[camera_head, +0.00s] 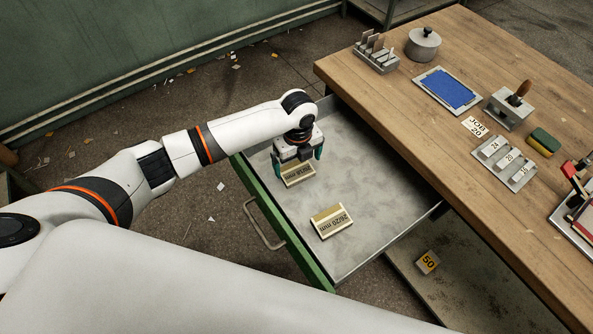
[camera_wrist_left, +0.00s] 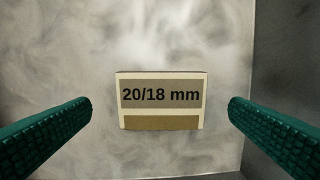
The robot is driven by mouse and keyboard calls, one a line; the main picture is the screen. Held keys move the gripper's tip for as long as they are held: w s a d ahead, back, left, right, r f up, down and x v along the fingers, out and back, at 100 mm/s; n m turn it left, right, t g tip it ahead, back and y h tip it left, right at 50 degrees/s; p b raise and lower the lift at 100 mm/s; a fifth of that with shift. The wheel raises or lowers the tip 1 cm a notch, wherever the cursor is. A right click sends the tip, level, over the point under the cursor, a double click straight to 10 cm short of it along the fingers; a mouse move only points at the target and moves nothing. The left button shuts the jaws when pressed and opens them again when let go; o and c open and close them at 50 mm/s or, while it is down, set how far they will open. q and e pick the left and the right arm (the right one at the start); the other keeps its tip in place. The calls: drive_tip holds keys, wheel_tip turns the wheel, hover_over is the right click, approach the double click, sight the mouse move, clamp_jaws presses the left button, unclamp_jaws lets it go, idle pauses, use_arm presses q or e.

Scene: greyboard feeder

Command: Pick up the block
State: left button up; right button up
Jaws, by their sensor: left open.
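A block labelled "20/18 mm" (camera_wrist_left: 161,101) lies in the open metal drawer; it also shows in the head view (camera_head: 298,175), partly hidden by the gripper. A second block labelled "26/20 mm" (camera_head: 331,221) lies in the drawer nearer the front. My left gripper (camera_head: 297,158) is over the "20/18 mm" block. Its green fingers are spread wide on either side of the block in the left wrist view (camera_wrist_left: 160,112), with a gap on each side and nothing between them touching. My right gripper is not in view.
The drawer (camera_head: 375,205) has a green front with a handle and walls around the blocks. The wooden table (camera_head: 400,95) stands to the right, holding a blue pad (camera_head: 447,88), a lidded pot (camera_head: 423,45) and a slotted tray (camera_head: 503,163). A block marked "50" (camera_head: 428,262) lies below, on a lower surface.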

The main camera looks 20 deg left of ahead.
sight(296, 170)
use_arm(q)
drive_tip(key=shift+w+a+f, duration=0.1)
drive_tip(key=shift+a+f, duration=0.05)
drive_tip(key=shift+f, duration=0.85)
drive_tip(key=shift+w+a+f, duration=0.1)
drive_tip(key=shift+f, duration=0.85)
drive_tip(key=c, duration=0.9)
drive_tip(key=shift+r, duration=0.1)
